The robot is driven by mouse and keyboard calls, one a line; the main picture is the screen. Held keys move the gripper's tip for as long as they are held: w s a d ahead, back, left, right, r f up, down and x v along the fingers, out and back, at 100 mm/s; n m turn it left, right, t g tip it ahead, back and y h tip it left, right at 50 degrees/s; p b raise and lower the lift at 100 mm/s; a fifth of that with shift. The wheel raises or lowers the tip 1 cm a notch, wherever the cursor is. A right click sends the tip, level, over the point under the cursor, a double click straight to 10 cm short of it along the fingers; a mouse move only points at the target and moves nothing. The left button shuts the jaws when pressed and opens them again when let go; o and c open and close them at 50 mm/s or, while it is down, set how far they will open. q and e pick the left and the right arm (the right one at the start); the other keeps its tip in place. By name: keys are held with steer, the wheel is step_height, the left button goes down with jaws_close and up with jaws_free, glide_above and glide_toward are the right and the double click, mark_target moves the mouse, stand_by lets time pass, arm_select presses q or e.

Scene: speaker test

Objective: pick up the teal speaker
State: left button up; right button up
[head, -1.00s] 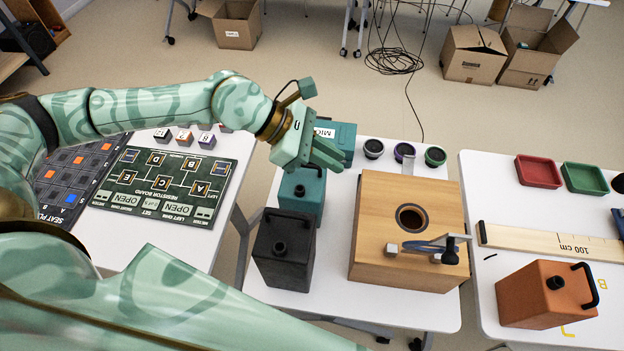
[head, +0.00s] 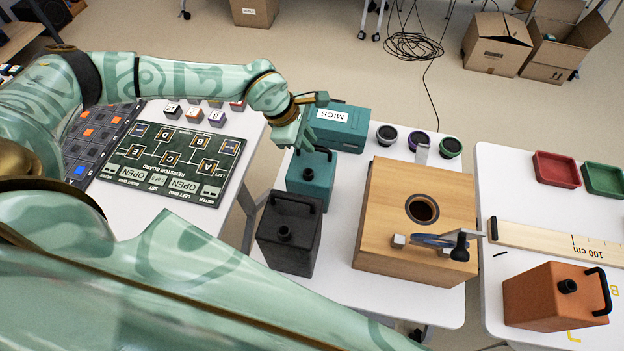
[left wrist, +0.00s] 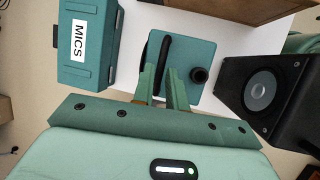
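The teal speaker (head: 309,176) stands upright on the white middle table, with a black carry handle and a black knob on top. It also shows from above in the left wrist view (left wrist: 201,52). My left gripper (head: 306,146) is at the handle end of its top. In the left wrist view my left gripper (left wrist: 162,76) has its two fingers apart, one on each side of the black handle (left wrist: 164,55). I see no clear contact. The speaker appears to rest on the table. My right gripper is not in view.
A black speaker (head: 287,236) stands close in front of the teal one. A teal MICS case (head: 345,133) is close behind. A wooden box (head: 375,228) with a round hole stands to the right. An orange speaker (head: 540,302) is on the right table.

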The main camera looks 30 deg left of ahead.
arm_select(q)
steer(key=x, duration=0.4)
steer(key=shift+a+f+b, duration=0.15)
steer(key=shift+b, duration=0.15)
steer(key=shift+c, duration=0.3)
jaws_close()
steer(key=shift+w+r, duration=0.1)
steer(key=shift+r, duration=0.15)
stand_by(0.7)
